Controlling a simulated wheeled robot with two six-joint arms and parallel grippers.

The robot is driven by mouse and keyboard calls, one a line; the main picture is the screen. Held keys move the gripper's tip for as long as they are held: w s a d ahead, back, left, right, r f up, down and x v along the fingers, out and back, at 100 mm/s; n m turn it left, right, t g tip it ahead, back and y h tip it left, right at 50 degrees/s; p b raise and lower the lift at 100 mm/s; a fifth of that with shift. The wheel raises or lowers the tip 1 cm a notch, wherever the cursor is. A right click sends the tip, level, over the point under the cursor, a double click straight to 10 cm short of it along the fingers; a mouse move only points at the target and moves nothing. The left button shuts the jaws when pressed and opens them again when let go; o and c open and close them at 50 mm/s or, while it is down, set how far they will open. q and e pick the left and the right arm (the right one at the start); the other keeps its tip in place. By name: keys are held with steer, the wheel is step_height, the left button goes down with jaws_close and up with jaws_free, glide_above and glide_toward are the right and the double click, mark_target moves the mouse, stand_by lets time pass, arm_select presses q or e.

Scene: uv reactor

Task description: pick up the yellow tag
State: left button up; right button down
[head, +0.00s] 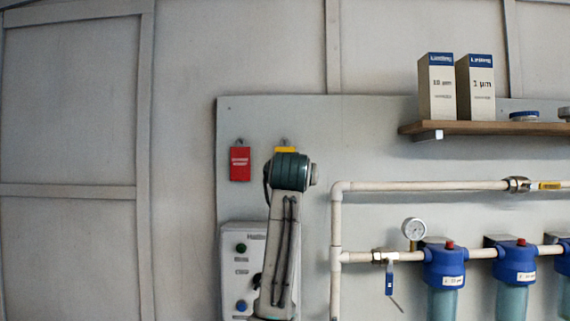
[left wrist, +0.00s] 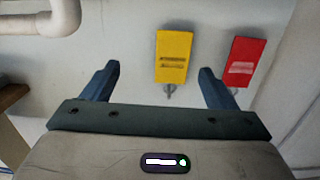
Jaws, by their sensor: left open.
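The yellow tag (left wrist: 174,56) hangs on the pale panel in the left wrist view, with dark lettering and a small metal hook at its lower end in that picture. In the head view only its top edge (head: 285,149) shows; my arm hides the rest. My left gripper (left wrist: 158,80) is open and empty, its two blue-grey fingers spread apart. In the left wrist picture the tag lies between and beyond the fingertips, nearer the right finger. No contact with the tag shows. My right gripper is in neither view.
A red tag (head: 240,163) hangs left of the yellow one in the head view. A control box (head: 233,262) with buttons sits below. White pipes (head: 420,187), a gauge (head: 414,229) and blue filter housings (head: 444,264) are on the right, under a wooden shelf (head: 500,128) with boxes.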

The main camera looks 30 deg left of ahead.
mark_target(282, 148)
arm_select(q)
step_height(282, 148, up, 4)
steer(key=s, duration=0.1)
steer(key=s+a+p+x, duration=0.1)
steer(key=p+x, duration=0.6)
steer(key=x, duration=0.4)
steer(key=shift+a+r+y, duration=0.3)
steer(key=shift+a+r, duration=0.05)
steer(key=shift+r, duration=0.4)
steer(key=shift+d, duration=0.1)
steer(key=shift+n, duration=0.3)
steer(key=c, duration=1.1)
